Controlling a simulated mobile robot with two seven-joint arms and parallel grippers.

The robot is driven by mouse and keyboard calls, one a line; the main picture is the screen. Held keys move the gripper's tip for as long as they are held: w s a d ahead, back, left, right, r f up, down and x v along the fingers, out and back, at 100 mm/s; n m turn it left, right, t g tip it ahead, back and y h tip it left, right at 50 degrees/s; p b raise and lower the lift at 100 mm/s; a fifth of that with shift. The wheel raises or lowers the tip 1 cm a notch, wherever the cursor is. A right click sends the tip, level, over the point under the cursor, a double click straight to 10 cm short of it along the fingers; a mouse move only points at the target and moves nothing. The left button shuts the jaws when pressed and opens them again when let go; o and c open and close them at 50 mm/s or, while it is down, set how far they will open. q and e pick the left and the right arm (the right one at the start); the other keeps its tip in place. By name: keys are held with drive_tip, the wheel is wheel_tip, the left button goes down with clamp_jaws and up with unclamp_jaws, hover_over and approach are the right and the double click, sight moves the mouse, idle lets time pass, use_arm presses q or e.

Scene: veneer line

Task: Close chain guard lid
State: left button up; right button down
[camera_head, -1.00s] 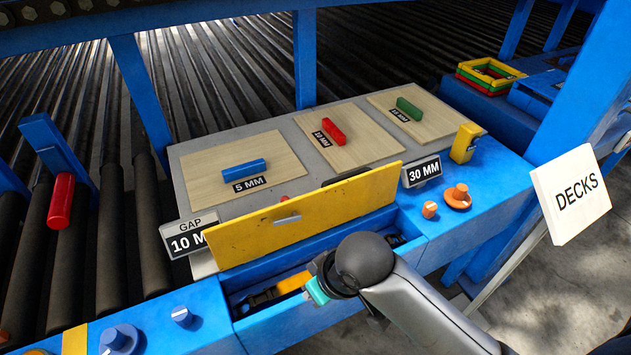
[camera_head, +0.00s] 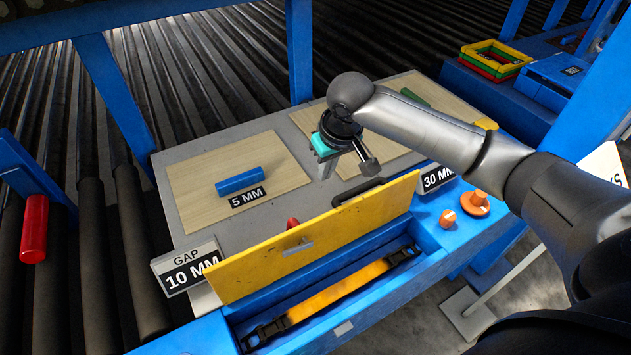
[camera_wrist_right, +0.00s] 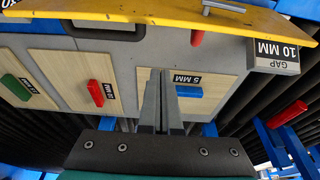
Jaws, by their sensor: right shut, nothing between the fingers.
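The yellow chain guard lid (camera_head: 310,240) stands open and tilted up at the back edge of the blue chain trough (camera_head: 340,312). It carries a small grey handle (camera_head: 298,247) on its front face. The orange chain strip (camera_head: 335,290) lies uncovered in the trough. My right gripper (camera_head: 326,172) is behind the lid, above the grey panel, with its fingers pointing down. In the right wrist view its fingers (camera_wrist_right: 162,100) are together and empty, and the lid (camera_wrist_right: 170,14) crosses the top of the picture, apart from them. My left gripper is not in view.
Wood boards with a blue block (camera_head: 239,181) and a green block (camera_head: 414,97) lie on the grey panel (camera_head: 215,150). Signs "GAP 10 MM" (camera_head: 186,268) and "30 MM" (camera_head: 437,180) flank the lid. Orange knobs (camera_head: 474,202) sit to the right. A red handle (camera_head: 33,229) is at the left.

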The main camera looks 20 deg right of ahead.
sight(319, 227)
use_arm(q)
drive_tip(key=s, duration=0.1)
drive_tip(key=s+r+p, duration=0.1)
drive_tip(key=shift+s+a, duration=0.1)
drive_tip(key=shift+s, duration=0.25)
use_arm(e)
wheel_tip(319, 227, down, 9)
drive_tip(key=s, duration=0.1)
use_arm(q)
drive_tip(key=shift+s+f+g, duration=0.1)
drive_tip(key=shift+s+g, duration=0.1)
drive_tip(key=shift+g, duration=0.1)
use_arm(e)
drive_tip(key=shift+s+d+f, duration=0.1)
drive_tip(key=shift+f, duration=0.05)
